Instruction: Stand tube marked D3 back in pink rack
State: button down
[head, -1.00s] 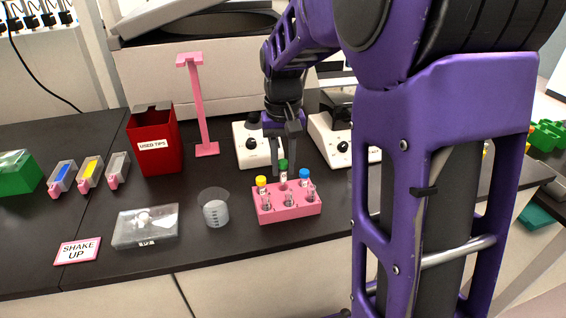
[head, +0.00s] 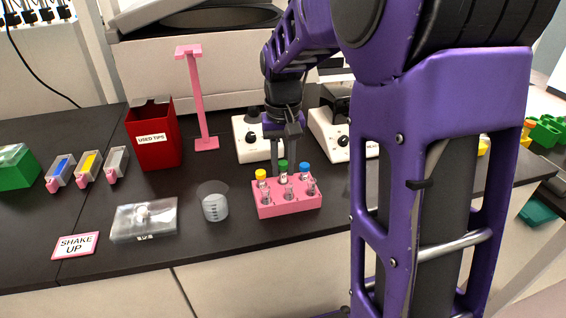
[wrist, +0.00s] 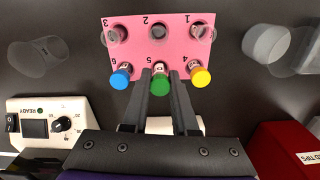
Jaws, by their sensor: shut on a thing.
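The pink rack (head: 287,209) stands on the dark bench; the wrist view shows its top (wrist: 178,45) with numbered holes. My gripper (wrist: 160,74) is shut on the green-capped tube (wrist: 160,85), which is upright at hole 5, in the row nearest my gripper. In the head view that tube (head: 283,169) sits between the yellow-capped tube (head: 260,176) and the blue-capped tube (head: 304,171), its cap slightly higher than theirs. The wrist view has the yellow cap (wrist: 200,77) at 4 and the blue cap (wrist: 121,76) at 6. The tube marks are too small to read.
A beaker (head: 214,205) and a clear box (head: 145,222) stand left of the rack. White devices (head: 253,140) stand close behind it. The red used-tips bin (head: 152,150) and pink stand (head: 206,143) are further left.

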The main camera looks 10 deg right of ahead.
jog(key=shift+f, duration=0.4)
jog(key=shift+f+b, duration=0.3)
jog(key=shift+f, duration=0.15)
jog(key=c, duration=0.6)
grip_release()
jog(key=shift+r, duration=0.15)
notch_tip(320, 180, up, 17)
jog(key=p, duration=0.3)
jog(key=shift+r, duration=0.1)
